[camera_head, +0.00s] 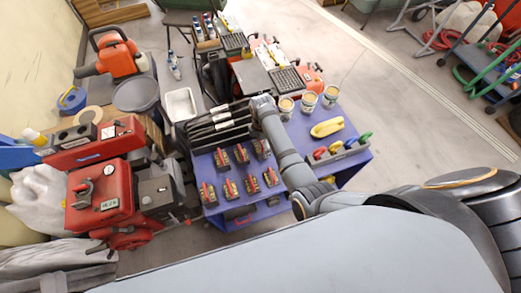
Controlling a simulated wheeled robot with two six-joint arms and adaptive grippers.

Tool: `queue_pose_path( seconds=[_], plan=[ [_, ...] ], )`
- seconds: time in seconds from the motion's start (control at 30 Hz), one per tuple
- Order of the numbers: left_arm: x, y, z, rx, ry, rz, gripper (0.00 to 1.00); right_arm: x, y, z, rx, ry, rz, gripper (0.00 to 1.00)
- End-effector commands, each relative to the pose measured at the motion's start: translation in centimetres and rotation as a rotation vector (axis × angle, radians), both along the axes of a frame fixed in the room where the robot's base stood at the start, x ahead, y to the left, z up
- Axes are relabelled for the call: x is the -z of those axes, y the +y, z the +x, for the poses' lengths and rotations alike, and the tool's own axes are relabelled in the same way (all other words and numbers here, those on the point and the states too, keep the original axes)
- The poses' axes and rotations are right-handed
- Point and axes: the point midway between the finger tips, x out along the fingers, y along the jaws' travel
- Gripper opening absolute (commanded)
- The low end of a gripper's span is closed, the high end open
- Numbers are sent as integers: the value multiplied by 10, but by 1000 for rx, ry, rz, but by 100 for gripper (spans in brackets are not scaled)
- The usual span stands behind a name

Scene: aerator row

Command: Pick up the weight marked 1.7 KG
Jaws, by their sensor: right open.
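Several small dark blocks with red and yellow tops stand in two rows on the purple table (205,172). They look like the weights; examples are a front-row weight (231,188) and a back-row weight (222,158). Their markings are too small to read, so I cannot tell which is 1.7 KG. My right arm crosses the table from the lower right. My right gripper (262,101) is at its far end, beyond the back row, near the dark rack and the cans. It is open and seems empty. The arm partly covers the table to the right of the weights. My left gripper is not in view.
A dark slotted rack (218,125) stands behind the weights. Open cans (308,102), a yellow item (327,128) and a grey tray (341,151) with coloured handles lie to the right. Red machines (98,195) stand left. Open floor lies to the right.

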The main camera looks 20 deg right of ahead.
Motion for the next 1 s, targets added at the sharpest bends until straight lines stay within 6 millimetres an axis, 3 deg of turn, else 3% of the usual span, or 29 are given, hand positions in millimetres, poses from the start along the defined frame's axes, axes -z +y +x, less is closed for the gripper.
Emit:
queue_pose_path(
  seconds=[0.13,0.4,0.7,1.0],
  plan=[
    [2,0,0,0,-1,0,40,5,0,1,1,0,0,92],
    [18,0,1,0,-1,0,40,48,4,6,0,0,0,92],
    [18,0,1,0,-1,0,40,52,4,6,1,-2,1,92],
    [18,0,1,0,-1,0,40,52,4,6,1,-1,0,52]
  ],
)
